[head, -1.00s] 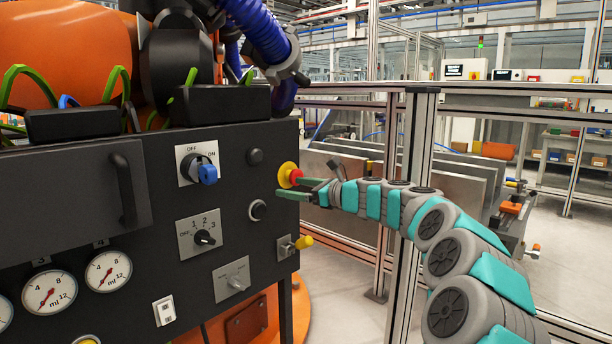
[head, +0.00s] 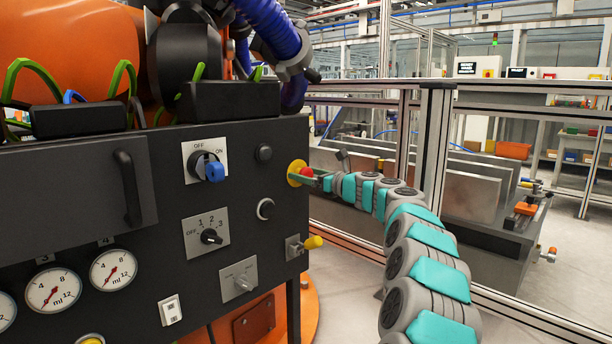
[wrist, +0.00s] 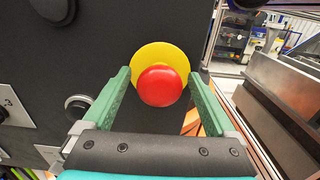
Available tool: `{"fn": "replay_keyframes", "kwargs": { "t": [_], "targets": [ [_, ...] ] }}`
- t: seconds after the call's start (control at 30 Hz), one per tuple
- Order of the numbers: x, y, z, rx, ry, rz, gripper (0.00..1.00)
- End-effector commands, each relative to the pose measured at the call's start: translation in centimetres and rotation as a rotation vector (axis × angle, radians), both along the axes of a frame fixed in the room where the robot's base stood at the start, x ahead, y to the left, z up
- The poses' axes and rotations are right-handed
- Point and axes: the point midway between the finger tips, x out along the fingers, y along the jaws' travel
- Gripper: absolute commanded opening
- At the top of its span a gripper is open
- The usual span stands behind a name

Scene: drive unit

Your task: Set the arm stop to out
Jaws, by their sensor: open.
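The arm stop appears to be the red mushroom button (head: 299,167) on a yellow collar (head: 292,180), at the right edge of the dark control panel. In the wrist view the red button (wrist: 161,87) is centred in front of the yellow collar (wrist: 151,53). My gripper (head: 310,178) is at the button, with the arm reaching in from the right. In the wrist view my gripper (wrist: 160,77) is open, with one green finger on each side of the button. Gaps show between the fingers and the red cap. I cannot tell whether the button is in or out.
The panel (head: 90,215) also carries a blue-handled OFF/ON switch (head: 214,172), a black rotary selector (head: 211,237), a yellow-tipped lever (head: 313,243) and gauges (head: 113,269). A metal frame post (head: 434,140) stands behind the arm. Metal plates (head: 472,195) stand to the right.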

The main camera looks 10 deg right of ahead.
Motion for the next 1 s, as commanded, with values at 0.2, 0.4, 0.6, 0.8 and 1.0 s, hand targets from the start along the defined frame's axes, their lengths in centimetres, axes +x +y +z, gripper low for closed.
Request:
{"fn": "replay_keyframes", "kwargs": {
  "t": [0.2, 0.4, 0.6, 0.8, 1.0],
  "targets": [
    [0.31, 0.24, 0.07, 0.0, -0.001, 0.0, 0.92],
    [0.31, 0.22, 0.03, 0.0, -0.001, 0.0, 0.88],
    [0.3, 0.22, 0.01, 0.001, -0.001, 0.0, 0.66],
    [0.31, 0.22, -0.02, 0.0, 0.0, 0.0, 0.43],
    [0.31, 0.22, -0.03, 0.0, 0.0, 0.0, 0.21]
  ]
}}
